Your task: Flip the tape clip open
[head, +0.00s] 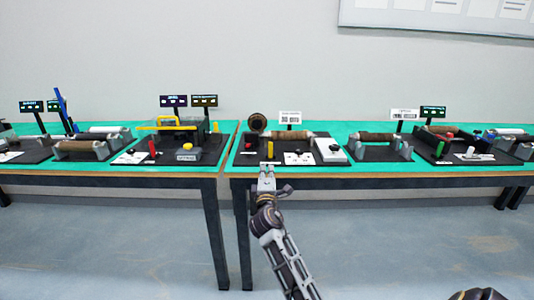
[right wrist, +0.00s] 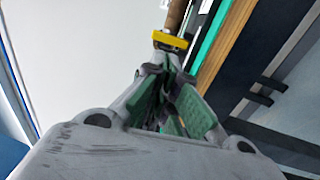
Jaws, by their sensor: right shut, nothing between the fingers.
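A small yellow piece (head: 270,150), which looks like the tape clip, stands upright at the front of a black conveyor base (head: 245,158). In the right wrist view a yellow piece (right wrist: 170,40) lies just beyond the fingertips, by a brown roller (right wrist: 177,15). My right gripper (head: 266,168) is at the table's front edge, just below and in front of the yellow piece. Its green-padded fingers also show in the right wrist view (right wrist: 168,78); they are shut and empty. I cannot tell whether they touch the yellow piece. My left gripper is not in view.
Green-topped tables (head: 225,132) carry several mini conveyors. Beside the yellow piece are a red post (head: 248,144), a white label card (head: 298,158) and a grey box with a dark knob (head: 330,150). The floor in front (head: 120,230) is clear.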

